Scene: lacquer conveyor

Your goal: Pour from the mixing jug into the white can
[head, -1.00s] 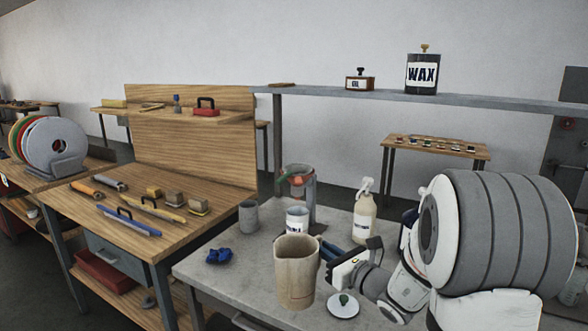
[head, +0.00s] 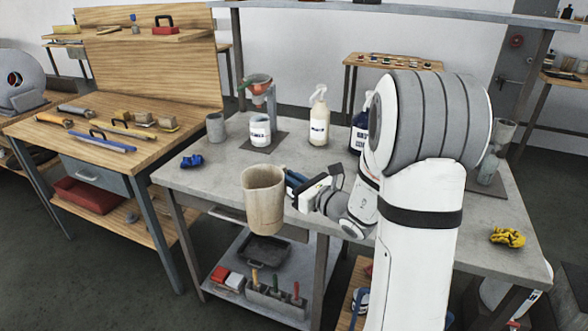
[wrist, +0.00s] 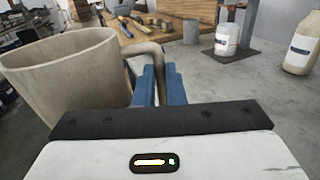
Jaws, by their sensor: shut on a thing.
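The mixing jug (head: 264,200) is a beige, worn-looking cup, held upright in front of the grey table's near edge. It also shows at the left of the wrist view (wrist: 62,75). My gripper (head: 296,183) has its blue fingers shut on the jug's handle (wrist: 146,50). The white can (head: 260,131) stands on a dark plate on the grey table, behind the jug and under a stand with a red funnel. It also shows in the wrist view (wrist: 227,40), to the right of the handle and apart from the jug. The jug's contents are not visible.
On the grey table (head: 200,178) stand a grey cup (head: 215,127), a cream spray bottle (head: 319,120) and a dark bottle (head: 360,130). The funnel stand (head: 271,98) rises over the can. A blue crumpled cloth (head: 191,161) and yellow gloves (head: 508,237) lie near the edges.

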